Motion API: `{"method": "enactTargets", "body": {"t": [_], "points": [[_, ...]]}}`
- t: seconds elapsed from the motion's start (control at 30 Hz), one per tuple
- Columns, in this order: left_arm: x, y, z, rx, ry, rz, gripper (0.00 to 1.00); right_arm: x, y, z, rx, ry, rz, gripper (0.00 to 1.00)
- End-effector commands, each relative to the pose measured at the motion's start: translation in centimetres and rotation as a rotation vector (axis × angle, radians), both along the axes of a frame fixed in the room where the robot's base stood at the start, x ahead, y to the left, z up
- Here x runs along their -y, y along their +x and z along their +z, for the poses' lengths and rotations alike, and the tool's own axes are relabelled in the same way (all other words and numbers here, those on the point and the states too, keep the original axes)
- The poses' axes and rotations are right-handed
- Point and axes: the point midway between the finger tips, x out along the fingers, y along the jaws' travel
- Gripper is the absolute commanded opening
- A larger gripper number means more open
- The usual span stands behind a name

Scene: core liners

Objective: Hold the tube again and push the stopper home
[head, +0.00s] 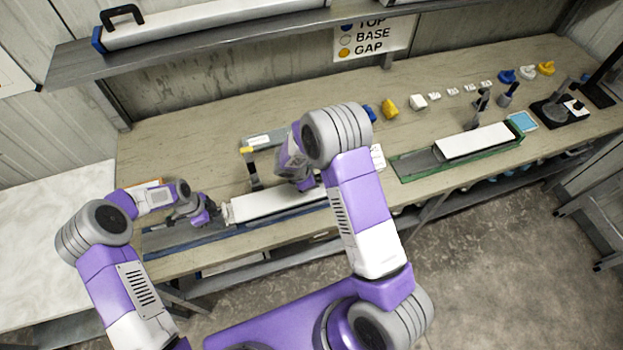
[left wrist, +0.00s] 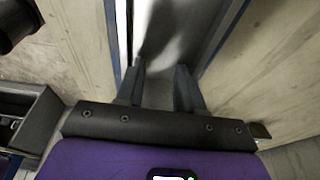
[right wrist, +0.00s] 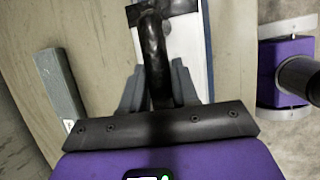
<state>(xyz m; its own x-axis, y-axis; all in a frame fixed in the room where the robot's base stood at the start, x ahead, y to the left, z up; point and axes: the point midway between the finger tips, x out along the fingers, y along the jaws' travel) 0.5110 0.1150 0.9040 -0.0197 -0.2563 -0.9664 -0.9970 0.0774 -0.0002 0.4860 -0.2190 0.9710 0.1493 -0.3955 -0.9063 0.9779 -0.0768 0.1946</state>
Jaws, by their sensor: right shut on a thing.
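The long white tube (head: 265,207) lies in a blue-edged tray (head: 185,243) along the front of the bench. My right gripper (right wrist: 157,88) is shut on a black curved handle (right wrist: 153,40) above the white tube (right wrist: 185,45). In the head view my right arm hides most of that grip. My left gripper (head: 208,212) is low over the tray, just left of the tube's left end. In the left wrist view its fingers (left wrist: 160,85) are apart with nothing clear between them. I cannot make out a stopper at the tube's end.
A green tray (head: 408,172) with another white tube (head: 475,141) lies to the right. Blue, yellow and white pieces line the back. A shelf (head: 200,42) overhangs the bench.

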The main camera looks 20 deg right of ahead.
Motion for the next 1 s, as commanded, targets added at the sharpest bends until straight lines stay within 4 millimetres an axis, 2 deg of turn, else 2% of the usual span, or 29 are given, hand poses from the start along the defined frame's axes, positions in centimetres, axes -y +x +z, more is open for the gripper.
{"method": "enactTargets", "body": {"t": [0.8, 1.0], "points": [[3.8, -0.3, 0.0, -0.001, -0.001, -0.001, 0.37, 0.0, 0.1, 0.1, 0.003, 0.0, 0.0, 0.0], [4.1, -0.3, 0.0, 0.0, -0.001, 0.0, 0.37, 0.0, 0.1, 0.1, 0.003, 0.001, 0.0, 0.0]]}}
